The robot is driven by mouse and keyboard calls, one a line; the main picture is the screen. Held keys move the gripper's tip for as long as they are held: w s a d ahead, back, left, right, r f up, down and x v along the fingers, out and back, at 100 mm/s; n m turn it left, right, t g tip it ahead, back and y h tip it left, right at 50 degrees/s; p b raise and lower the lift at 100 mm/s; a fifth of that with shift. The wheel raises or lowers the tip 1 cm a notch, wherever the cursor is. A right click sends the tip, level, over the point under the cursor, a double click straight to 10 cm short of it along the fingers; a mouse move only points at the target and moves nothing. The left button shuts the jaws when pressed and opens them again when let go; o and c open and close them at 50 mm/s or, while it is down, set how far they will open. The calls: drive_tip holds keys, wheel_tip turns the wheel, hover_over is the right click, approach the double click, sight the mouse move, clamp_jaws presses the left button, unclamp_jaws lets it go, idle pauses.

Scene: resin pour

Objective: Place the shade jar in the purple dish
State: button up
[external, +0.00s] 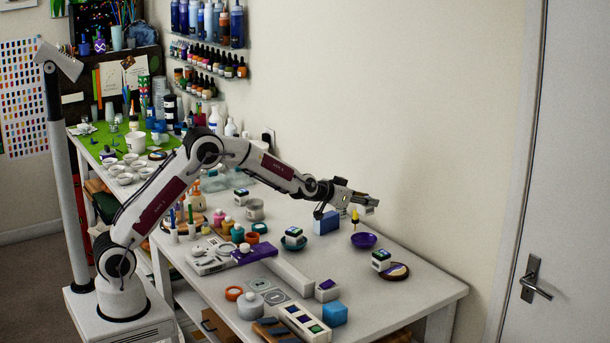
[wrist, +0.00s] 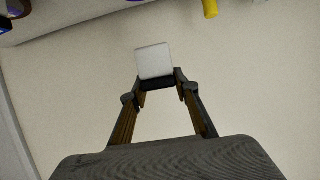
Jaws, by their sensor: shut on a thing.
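My gripper (external: 364,202) is shut on a small pale, boxy jar, which I take as the shade jar (wrist: 154,62). In the wrist view the jar sits between the fingertips, with a dark band at its lower edge. In the external view it is partly hidden by the fingers and is held in the air above the table. The purple dish (external: 363,241) is on the table below the gripper, and it looks empty. A yellow-topped upright item (external: 355,216) shows just above the dish in the picture; I cannot tell whether it stands behind it.
A blue box (external: 326,222) stands left of the dish. Another jar (external: 293,235) sits in a teal dish. The table's right front corner is clear; the wall is close behind.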

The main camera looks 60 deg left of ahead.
sight(365, 216)
drive_tip(key=shift+f, duration=0.1)
drive_tip(key=shift+f, duration=2.95)
drive_tip(key=shift+f, duration=1.9)
drive_tip(key=shift+f, duration=0.35)
drive_tip(key=o, duration=1.3)
drive_tip(key=shift+r, duration=0.1)
